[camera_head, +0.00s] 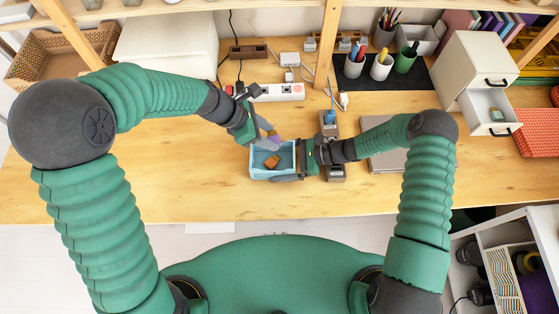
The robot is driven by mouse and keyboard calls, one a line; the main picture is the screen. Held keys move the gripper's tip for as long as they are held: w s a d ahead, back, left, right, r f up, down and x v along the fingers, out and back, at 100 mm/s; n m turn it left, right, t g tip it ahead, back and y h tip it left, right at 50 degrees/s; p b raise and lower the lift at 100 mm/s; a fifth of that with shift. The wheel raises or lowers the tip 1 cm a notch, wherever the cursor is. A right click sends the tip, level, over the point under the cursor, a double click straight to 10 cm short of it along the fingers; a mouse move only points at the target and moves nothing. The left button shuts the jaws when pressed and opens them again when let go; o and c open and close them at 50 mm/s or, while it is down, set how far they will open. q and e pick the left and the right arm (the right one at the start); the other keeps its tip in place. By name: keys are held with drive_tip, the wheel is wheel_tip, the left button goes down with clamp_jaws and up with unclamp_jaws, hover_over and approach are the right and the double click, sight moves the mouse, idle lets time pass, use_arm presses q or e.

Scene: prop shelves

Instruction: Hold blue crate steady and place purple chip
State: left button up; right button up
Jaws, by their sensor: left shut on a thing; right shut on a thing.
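The blue crate (262,173) sits on the wooden table near the middle, with an orange-brown piece (272,162) inside it. My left gripper (269,136) is over the crate's back edge, shut on the small purple chip (274,135). The chip is partly hidden between its fingers. My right gripper (299,161) is at the crate's right end, shut on its wall. The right fingers hide part of that end.
A power strip (280,92) and cables lie behind the crate. A dark block (334,173) and a grey laptop-like slab (388,160) are to the right. Pen cups (381,67) stand at the back. The table's left part is clear.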

sight(258, 171)
use_arm(q)
drive_tip(key=f, duration=0.2)
drive_tip(key=f+m, duration=0.1)
drive_tip(key=f, duration=0.2)
drive_tip(key=f+m, duration=0.1)
drive_tip(key=f, duration=0.2)
drive_tip(key=shift+a+f+g, duration=0.2)
drive_tip(key=shift+a+g, duration=0.05)
drive_tip(key=shift+g, duration=0.15)
drive_tip(key=shift+w+f, duration=0.15)
drive_tip(key=shift+f, duration=0.4)
drive_tip(key=shift+f, duration=2.25)
